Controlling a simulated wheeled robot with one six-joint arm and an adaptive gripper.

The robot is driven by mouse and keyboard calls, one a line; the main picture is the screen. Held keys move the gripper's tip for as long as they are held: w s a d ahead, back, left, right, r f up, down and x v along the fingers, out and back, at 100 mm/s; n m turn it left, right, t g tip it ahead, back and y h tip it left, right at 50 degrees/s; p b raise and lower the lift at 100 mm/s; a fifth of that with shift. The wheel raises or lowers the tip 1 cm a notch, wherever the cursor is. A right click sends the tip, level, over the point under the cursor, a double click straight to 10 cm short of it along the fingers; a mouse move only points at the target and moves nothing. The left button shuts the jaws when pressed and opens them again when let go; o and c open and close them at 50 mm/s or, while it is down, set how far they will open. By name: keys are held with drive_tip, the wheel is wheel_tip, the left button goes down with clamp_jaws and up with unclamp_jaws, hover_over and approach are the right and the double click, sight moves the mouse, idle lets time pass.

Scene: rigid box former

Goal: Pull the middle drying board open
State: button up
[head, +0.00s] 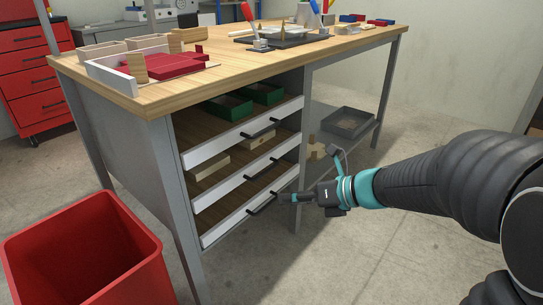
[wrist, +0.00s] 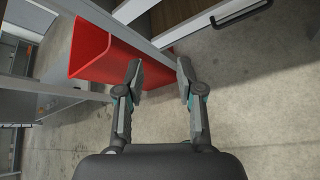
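The middle drying board (head: 223,187) has a white front with a black bar handle (head: 262,171), under the bench. It sits between the top board (head: 210,150) and the bottom board (head: 225,225), which have like fronts and handles. The three fronts look roughly in line. My gripper (head: 284,198) is to the right of and below the middle handle, near the bottom handle in the picture. In the wrist view my gripper (wrist: 160,66) has its fingers apart with nothing between them. A black handle (wrist: 240,13) on a pale front shows at upper right; I cannot tell which board it is.
A red bin (head: 85,250) stands on the floor at front left and shows behind my fingers in the wrist view (wrist: 95,50). The wooden bench top (head: 215,82) is above the boards. A grey tray (head: 348,122) lies on a low shelf. Floor before the boards is clear.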

sight(269, 171)
drive_tip(key=w+d+f+m+t+b, duration=0.1)
drive_tip(key=w+d+f+m+t, duration=0.1)
drive_tip(key=w+m, duration=0.45)
drive_tip(key=w+d+f+m+t, duration=0.2)
drive_tip(key=w+m+t, duration=0.1)
drive_tip(key=w+m, duration=0.3)
drive_tip(key=shift+m+y, duration=0.35)
drive_tip(key=shift+y, duration=0.05)
drive_tip(key=x, duration=0.4)
drive_tip(key=b+x, duration=0.1)
drive_tip(key=x, duration=0.3)
drive_tip(key=s+a+b+x, duration=0.1)
drive_tip(key=x, duration=0.3)
drive_tip(key=shift+w+a, duration=0.1)
drive_tip(key=shift+a, duration=0.25)
clamp_jaws()
